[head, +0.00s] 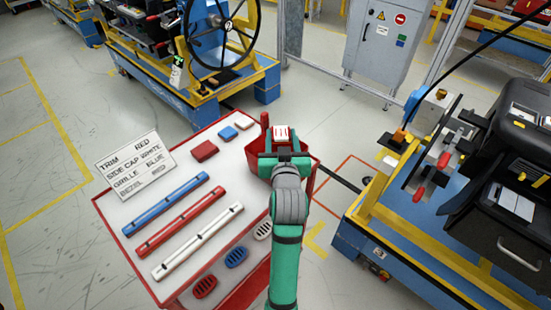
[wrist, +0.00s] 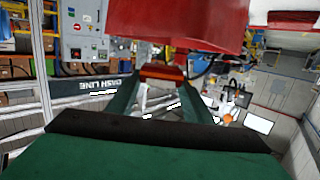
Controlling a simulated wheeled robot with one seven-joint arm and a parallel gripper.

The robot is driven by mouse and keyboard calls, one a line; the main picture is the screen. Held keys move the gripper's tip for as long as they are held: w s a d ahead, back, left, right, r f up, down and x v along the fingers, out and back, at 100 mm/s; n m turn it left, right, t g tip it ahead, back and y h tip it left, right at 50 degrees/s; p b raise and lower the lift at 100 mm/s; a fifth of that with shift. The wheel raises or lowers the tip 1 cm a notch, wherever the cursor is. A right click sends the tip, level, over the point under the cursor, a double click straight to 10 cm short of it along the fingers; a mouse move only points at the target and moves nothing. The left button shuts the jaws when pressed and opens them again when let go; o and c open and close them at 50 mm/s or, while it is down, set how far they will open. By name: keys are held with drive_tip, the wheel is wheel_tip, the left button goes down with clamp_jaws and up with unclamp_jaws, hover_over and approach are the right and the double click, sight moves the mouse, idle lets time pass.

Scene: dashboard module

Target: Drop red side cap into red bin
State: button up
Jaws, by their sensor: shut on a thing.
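My gripper (head: 282,138) is at the red bin (head: 311,163) by the cart's right edge, in front of it or over it in the head view. My arm hides much of the bin. The gripper is shut on a small red piece, the red side cap (wrist: 162,73), seen between the fingertips in the wrist view. A large red surface, apparently the red bin (wrist: 180,22), fills the top middle of the wrist view. I cannot tell whether the cap is inside the bin's rim. Another red block (head: 205,150) lies on the cart.
The red-edged cart (head: 128,228) carries a blue block (head: 228,132), a white block (head: 245,123), trim strips (head: 180,222), vent grilles (head: 236,257) and a list sign (head: 135,165). A blue and yellow workstation (head: 400,245) stands at right. Open floor lies behind the bin.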

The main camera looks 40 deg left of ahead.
drive_tip(key=shift+d+f, duration=0.2)
drive_tip(key=shift+f, duration=0.3)
drive_tip(key=shift+d+f, duration=0.2)
drive_tip(key=shift+f, duration=0.3)
drive_tip(key=shift+a+f, duration=0.2)
drive_tip(key=shift+f, duration=0.6)
drive_tip(key=o, duration=1.1)
drive_tip(key=shift+w, duration=0.1)
drive_tip(key=v, duration=1)
drive_tip(key=shift+s+d, duration=0.3)
